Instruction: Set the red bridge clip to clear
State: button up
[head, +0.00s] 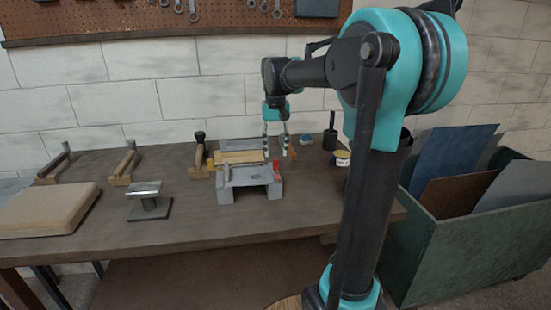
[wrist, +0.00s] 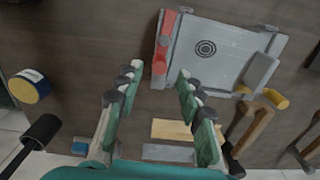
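The red bridge clip (head: 277,171) is at the right side of a low grey bridge (head: 248,178) on the bench. In the wrist view the red clip (wrist: 164,42) lies along the left edge of the grey plate (wrist: 225,60), which bears a dark ring mark. A grey piece lies under the clip's middle. My gripper (head: 275,154) is above the bench, just behind the clip in the head view. In the wrist view my gripper (wrist: 155,82) has its fingers spread with nothing between them. The fingertips appear apart from the clip.
A pale wooden block (head: 240,157) lies behind the bridge. Wooden-handled tools (head: 124,168) and a metal stand (head: 148,202) are to the left. Front bench is clear.

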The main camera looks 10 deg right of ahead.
aim_at(276, 159)
notch_tip(276, 159, up, 8)
jog(key=shift+f, duration=0.25)
